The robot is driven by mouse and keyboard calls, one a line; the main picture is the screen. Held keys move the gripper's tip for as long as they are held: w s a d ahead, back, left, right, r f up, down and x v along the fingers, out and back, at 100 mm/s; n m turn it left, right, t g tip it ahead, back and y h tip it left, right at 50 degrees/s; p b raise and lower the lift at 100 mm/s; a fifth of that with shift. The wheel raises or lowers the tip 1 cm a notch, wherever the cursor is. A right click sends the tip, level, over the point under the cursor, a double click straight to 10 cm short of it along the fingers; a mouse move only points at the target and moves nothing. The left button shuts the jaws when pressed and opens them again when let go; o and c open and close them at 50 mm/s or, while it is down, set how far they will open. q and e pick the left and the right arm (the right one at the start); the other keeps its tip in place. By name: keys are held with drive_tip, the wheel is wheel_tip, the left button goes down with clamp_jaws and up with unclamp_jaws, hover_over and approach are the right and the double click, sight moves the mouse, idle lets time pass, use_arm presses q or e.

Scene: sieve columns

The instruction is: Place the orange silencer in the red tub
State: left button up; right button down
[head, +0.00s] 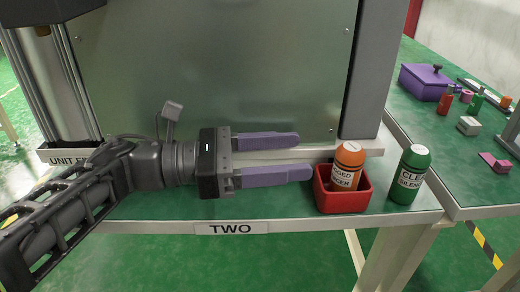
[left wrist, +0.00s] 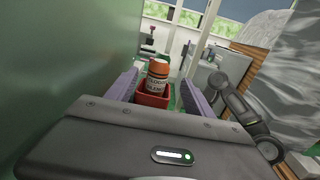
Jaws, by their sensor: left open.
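The orange silencer (head: 347,170), with a white label band, stands in the red tub (head: 342,200) on the green shelf, its upper part above the rim. Both also show in the left wrist view, the silencer (left wrist: 158,74) upright in the tub (left wrist: 151,100) between my fingers' lines. My left gripper (head: 306,156) is open and empty, its two purple fingers pointing right; the lower fingertip ends just left of the tub. The silencer's bottom is hidden by the tub wall. My right gripper is in neither view.
A green silencer (head: 410,174) with a white label stands right of the tub near the shelf edge. A grey panel (head: 215,75) rises behind the shelf. A purple box (head: 425,82) and several small items lie on the right-hand table.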

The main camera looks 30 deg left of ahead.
use_arm(q)
drive_tip(key=v, duration=0.4)
drive_tip(key=shift+s+a, duration=0.1)
